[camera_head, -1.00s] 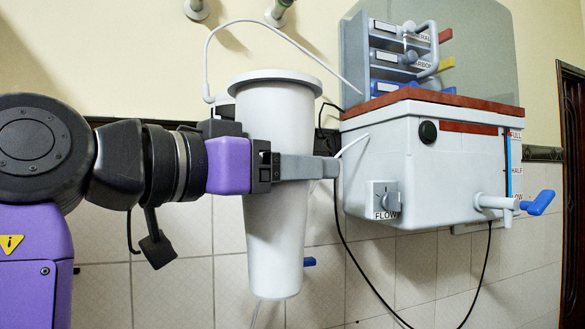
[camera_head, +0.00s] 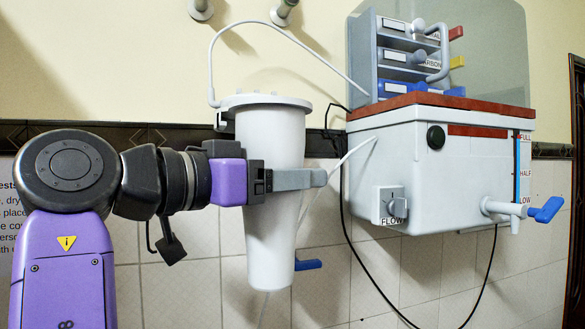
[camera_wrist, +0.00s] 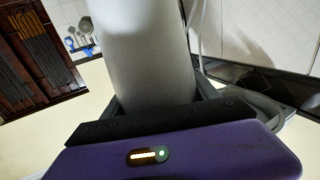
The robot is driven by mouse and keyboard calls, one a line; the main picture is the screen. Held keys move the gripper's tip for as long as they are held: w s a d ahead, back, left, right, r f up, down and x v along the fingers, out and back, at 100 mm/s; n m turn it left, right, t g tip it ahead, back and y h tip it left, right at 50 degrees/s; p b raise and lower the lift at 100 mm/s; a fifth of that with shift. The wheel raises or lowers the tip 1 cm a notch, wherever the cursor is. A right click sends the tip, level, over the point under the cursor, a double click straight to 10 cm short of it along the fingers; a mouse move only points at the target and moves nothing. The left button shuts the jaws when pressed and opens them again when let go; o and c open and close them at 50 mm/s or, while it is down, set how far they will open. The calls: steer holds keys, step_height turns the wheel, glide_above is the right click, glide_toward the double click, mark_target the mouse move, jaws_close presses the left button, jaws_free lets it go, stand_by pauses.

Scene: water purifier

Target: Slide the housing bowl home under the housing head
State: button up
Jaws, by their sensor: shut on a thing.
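The housing bowl (camera_head: 275,225) is a tall white tapered cup and hangs upright in front of the tiled wall. My gripper (camera_head: 292,180) is shut around its upper part from the left. The housing head (camera_head: 266,101) is a pale round cap with small bumps on top, at the bowl's upper end. The bowl's top lies directly below the head in the picture; whether they touch or a gap is left, I cannot tell. In the wrist view the bowl (camera_wrist: 145,55) rises between my gripper's fingers, and its top is out of view.
A white tank (camera_head: 440,165) with a red-brown lid and cartridge rack (camera_head: 400,55) stands close on the right. A white tube (camera_head: 240,30) arches over the head. A blue-handled valve (camera_head: 308,265) sits behind the bowl. A black cable hangs below the tank.

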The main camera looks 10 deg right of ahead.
steer(key=shift+w+a, duration=0.1)
steer(key=shift+w, duration=0.35)
steer(key=shift+w+a+p, duration=0.15)
steer(key=shift+w+p, duration=0.35)
steer(key=shift+w, duration=0.2)
steer(key=shift+w+a+p, duration=0.1)
steer(key=shift+w+p, duration=0.4)
steer(key=shift+w, duration=0.2)
stand_by(1.6)
steer(key=w+a, duration=0.1)
steer(key=w, duration=0.7)
steer(key=shift+a, duration=0.3)
stand_by(2.6)
steer(key=o, duration=2)
steer(key=shift+f, duration=0.1)
